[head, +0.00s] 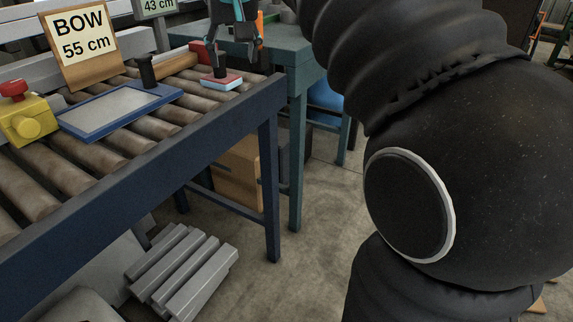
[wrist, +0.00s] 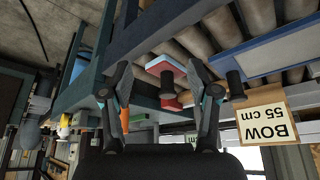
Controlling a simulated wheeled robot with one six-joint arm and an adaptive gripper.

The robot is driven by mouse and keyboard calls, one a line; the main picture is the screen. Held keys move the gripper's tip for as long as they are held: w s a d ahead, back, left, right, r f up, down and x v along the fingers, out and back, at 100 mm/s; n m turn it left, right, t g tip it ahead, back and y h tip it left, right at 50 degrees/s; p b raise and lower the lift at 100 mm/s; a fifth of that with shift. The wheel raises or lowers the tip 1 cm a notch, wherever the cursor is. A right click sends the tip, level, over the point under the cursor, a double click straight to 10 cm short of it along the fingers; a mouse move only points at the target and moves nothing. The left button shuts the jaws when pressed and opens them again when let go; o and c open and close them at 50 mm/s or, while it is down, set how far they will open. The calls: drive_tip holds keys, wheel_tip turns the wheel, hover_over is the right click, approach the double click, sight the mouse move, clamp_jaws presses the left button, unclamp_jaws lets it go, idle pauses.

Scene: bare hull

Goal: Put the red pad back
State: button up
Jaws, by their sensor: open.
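A small red-topped pad (head: 213,79) with a light blue lower layer lies on the rollers near the right end of the table. A short black handle (head: 220,66) stands upright on it. My gripper (head: 233,52) is above and slightly behind the pad in the head view, open and empty. In the wrist view, which is upside down, the pad (wrist: 166,65) shows between the two spread fingers of my gripper (wrist: 163,90), apart from both. Its black handle (wrist: 167,106) points down in that picture.
A blue-framed tray (head: 118,110) with its own black handle and a yellow box (head: 27,121) with a red knob sit left on the rollers. A sign (head: 80,45) reads BOW 55 cm. A red block (head: 199,47) and a green table (head: 285,50) are behind.

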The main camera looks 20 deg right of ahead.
drive_tip(key=s+f+n, duration=0.1)
drive_tip(key=s+f, duration=2.2)
drive_tip(key=f, duration=0.1)
drive_tip(key=shift+f+t, duration=0.3)
drive_tip(key=shift+f, duration=0.1)
drive_tip(key=shift+d, duration=0.1)
